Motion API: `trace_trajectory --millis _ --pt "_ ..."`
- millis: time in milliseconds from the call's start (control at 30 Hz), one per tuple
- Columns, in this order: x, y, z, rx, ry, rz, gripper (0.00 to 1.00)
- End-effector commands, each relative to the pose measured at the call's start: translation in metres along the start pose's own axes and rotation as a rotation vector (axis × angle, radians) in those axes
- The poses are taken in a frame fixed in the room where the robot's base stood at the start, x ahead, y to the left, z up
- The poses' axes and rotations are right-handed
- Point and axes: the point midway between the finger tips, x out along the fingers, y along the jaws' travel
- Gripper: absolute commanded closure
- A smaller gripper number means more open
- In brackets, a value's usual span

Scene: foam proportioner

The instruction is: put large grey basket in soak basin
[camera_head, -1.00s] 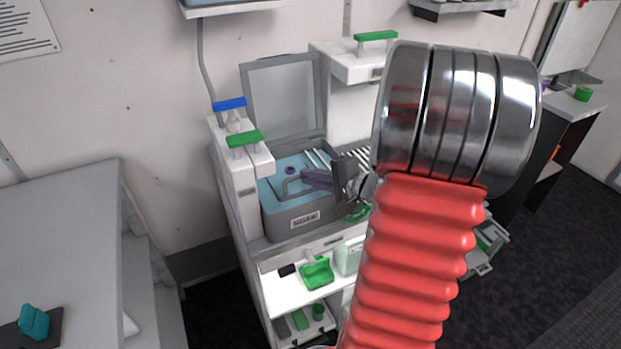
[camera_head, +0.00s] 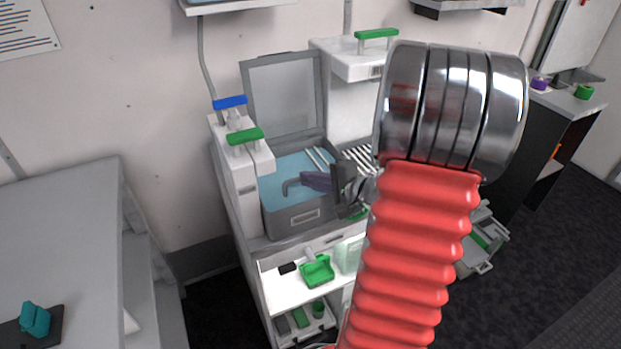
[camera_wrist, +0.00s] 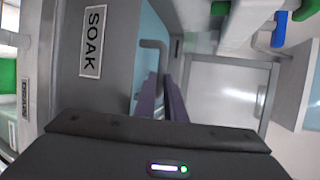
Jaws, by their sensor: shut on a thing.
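The soak basin (camera_head: 287,219) is a grey open box with a raised lid and blue liquid inside. Its SOAK label (camera_wrist: 92,42) shows in the wrist view. A bent grey bar, the handle of the large grey basket (camera_head: 287,186), is over the basin's left part; it also shows in the wrist view (camera_wrist: 153,44). The basket's body cannot be made out. My gripper (camera_head: 304,180) reaches in from the right over the basin. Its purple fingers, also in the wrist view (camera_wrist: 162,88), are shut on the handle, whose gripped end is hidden.
The raised lid (camera_head: 284,93) stands behind the basin. A dispenser with blue (camera_head: 230,102) and green (camera_head: 245,136) levers stands close at its left. A white unit with a green top handle (camera_head: 376,34) stands behind to the right. A green tray (camera_head: 317,271) is on the shelf below.

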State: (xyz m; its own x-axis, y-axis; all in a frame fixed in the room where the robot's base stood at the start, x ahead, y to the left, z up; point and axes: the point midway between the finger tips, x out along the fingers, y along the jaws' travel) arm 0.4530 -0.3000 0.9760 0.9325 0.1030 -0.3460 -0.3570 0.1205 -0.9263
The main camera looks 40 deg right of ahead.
Motion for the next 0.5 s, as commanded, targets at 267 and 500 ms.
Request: trace_trajectory --millis 267,500 --pt "0.0 -0.0001 0.0 0.0 0.0 0.0 0.77" --pt "0.0 0.0009 0.0001 0.001 0.0 0.002 0.71"
